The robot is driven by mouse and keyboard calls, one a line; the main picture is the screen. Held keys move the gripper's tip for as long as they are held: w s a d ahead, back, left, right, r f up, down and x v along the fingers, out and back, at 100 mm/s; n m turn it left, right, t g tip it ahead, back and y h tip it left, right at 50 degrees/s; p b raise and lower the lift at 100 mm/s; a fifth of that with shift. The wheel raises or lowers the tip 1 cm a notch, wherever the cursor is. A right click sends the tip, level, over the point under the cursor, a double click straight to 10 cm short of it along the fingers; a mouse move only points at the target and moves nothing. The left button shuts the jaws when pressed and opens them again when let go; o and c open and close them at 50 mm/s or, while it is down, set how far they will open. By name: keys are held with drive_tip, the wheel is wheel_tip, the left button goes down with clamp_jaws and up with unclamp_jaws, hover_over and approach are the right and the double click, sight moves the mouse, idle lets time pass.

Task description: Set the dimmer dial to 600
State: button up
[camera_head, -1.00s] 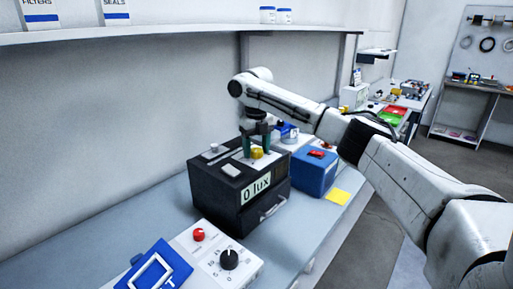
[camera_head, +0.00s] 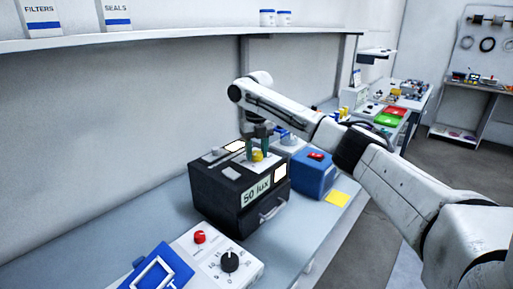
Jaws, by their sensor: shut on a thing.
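The black box (camera_head: 215,196) on the bench has a front display (camera_head: 256,191) that reads "50 lux". A yellow knob (camera_head: 257,156), which looks like the dimmer dial, stands on its top. My gripper (camera_head: 258,150) points down over the box, its green fingers shut on the yellow knob. The fingers hide part of the knob, and any scale marks around it are too small to read. A pale panel (camera_head: 234,146) on the top and another (camera_head: 280,172) on the front glow warm.
A white control box with a black dial (camera_head: 229,261) and a red button (camera_head: 199,237) stands in front, beside a blue frame (camera_head: 158,271). A blue box (camera_head: 314,176) with a red top part stands right of the black box. A shelf (camera_head: 180,36) runs above.

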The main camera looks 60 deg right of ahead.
drive_tip(key=m+p, duration=0.2)
drive_tip(key=m, duration=0.1)
drive_tip(key=shift+a+r+m+p, duration=0.1)
drive_tip(key=shift+r+m+p, duration=0.05)
drive_tip(key=shift+m+p, duration=0.2)
drive_tip(key=m+p, duration=0.3)
drive_tip(key=m, duration=0.1)
drive_tip(key=shift+m, duration=0.25)
drive_tip(key=m+p, duration=0.3)
drive_tip(key=m, duration=0.1)
drive_tip(key=m+p, duration=0.2)
drive_tip(key=m, duration=0.3)
drive_tip(key=m+p, duration=0.1)
drive_tip(key=m, duration=0.2)
drive_tip(key=shift+m, duration=0.3)
drive_tip(key=m, duration=0.4)
drive_tip(key=shift+m, duration=0.3)
drive_tip(key=m, duration=0.4)
drive_tip(key=shift+m, duration=2.3)
